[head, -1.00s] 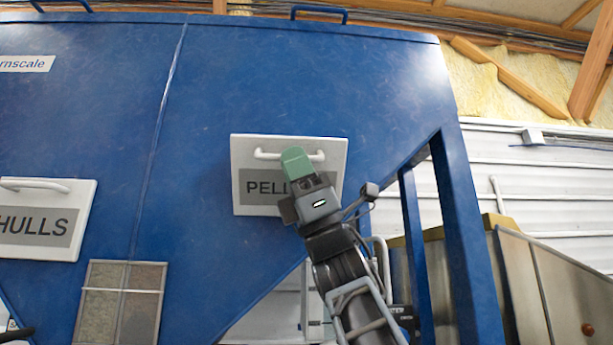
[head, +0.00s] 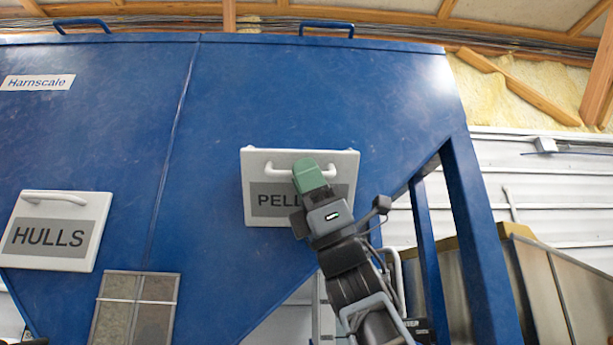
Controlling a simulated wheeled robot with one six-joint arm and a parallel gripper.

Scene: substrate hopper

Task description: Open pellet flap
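The pellet flap (head: 260,172) is a white panel with a grey label, partly hidden by my arm, on the front of the blue hopper (head: 300,95). Its lower edge looks tilted out from the hopper, showing a thick edge. A white bar handle (head: 275,171) runs across its upper part. My gripper (head: 308,172), with green fingers, is at the middle of the handle and overlaps it. The fingers appear as one green block, and whether they are closed around the bar is hidden from this angle.
The HULLS flap (head: 55,230), with its own handle, is at the left. A mesh-like window panel (head: 136,305) is below, between the flaps. A blue support leg (head: 468,230) stands right of my arm, with a metal-sided bin (head: 560,285) beyond it.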

